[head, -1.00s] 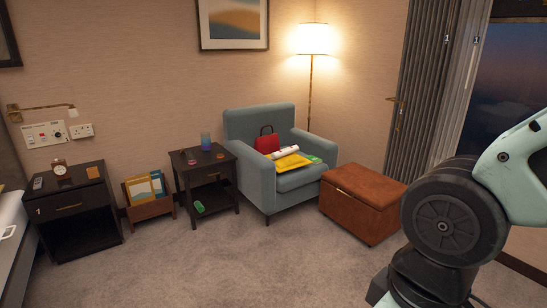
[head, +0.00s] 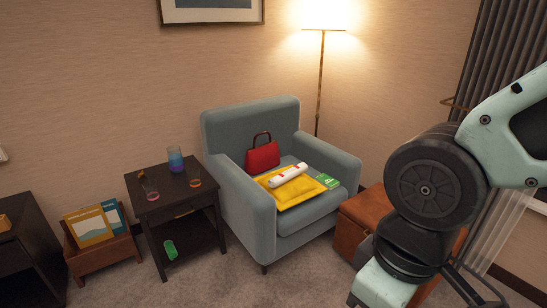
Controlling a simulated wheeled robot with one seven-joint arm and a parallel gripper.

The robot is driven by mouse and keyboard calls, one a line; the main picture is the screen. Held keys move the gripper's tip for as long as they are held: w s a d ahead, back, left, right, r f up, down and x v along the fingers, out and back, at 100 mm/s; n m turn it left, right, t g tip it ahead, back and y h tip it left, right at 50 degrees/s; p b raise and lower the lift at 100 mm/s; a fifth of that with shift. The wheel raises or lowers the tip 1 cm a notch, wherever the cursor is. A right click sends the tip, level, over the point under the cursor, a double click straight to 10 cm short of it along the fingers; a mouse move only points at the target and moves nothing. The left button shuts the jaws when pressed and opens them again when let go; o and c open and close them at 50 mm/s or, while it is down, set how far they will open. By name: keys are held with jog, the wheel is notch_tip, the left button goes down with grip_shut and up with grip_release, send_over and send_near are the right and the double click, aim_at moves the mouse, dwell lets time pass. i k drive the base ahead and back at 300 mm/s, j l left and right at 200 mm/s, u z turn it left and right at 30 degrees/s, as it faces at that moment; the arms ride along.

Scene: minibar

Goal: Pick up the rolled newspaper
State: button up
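The rolled newspaper (head: 288,175) is a white roll with small red marks. It lies slantwise on a yellow padded envelope (head: 290,195) on the seat of the blue-grey armchair (head: 262,220), in the middle of the head view. Its upper side is uncovered. A red handbag (head: 263,155) stands just behind it, against the backrest. A small green packet (head: 327,181) lies at the right end of the envelope. My arm fills the right side of the view, apart from the newspaper. I cannot make out my gripper's fingertips.
A dark side table (head: 175,206) stands left of the chair, with a blue tumbler (head: 175,160) and other small items. A magazine rack (head: 105,255) is further left. A brown ottoman (head: 352,232) is right of the chair, partly behind my arm. Carpet (head: 215,290) in front is clear.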

aim_at(283, 177)
jog(key=i, duration=0.55)
jog(key=i+j+z, duration=0.15)
jog(key=i+j, duration=0.2)
jog(key=i+j+z, duration=0.15)
jog(key=i+j, duration=0.25)
jog(key=i+j+z, duration=0.15)
jog(key=i+j, duration=0.2)
jog(key=i+j+z, duration=0.15)
jog(key=i+j, duration=0.2)
jog(key=j, duration=0.2)
jog(key=i+j+z, duration=0.15)
jog(key=i+j, duration=0.15)
jog(key=j, duration=0.2)
